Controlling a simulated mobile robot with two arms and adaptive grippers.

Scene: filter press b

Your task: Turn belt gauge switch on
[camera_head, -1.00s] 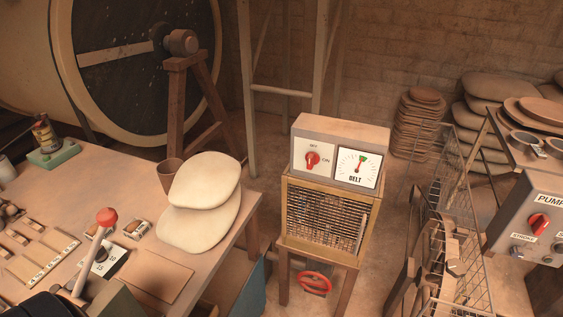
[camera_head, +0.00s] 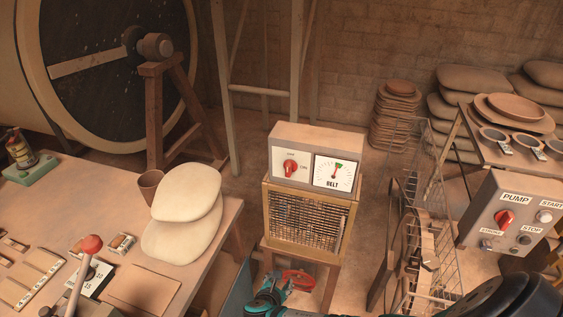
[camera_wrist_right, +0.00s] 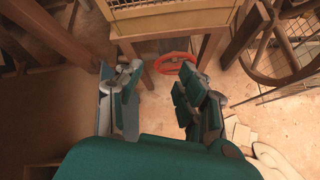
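The belt gauge box (camera_head: 330,137) is a grey case on top of a wooden frame. Its left plate carries the red switch knob (camera_head: 290,168), with small labels above and to the right; the knob looks roughly upright. The BELT dial (camera_head: 334,173) is to its right, its needle near the green mark at the top. My right gripper (camera_head: 268,292) is teal, low at the bottom edge, in front of and below the box. In the right wrist view its fingers (camera_wrist_right: 158,88) are spread apart with nothing between them. My left gripper is not in view.
A red handwheel (camera_head: 300,278) sits under the wooden frame (camera_head: 308,220), close to the right gripper. A workbench with pale stacked slabs (camera_head: 183,222) is at left. A wire rack (camera_head: 425,235) and the PUMP panel (camera_head: 514,218) stand at right.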

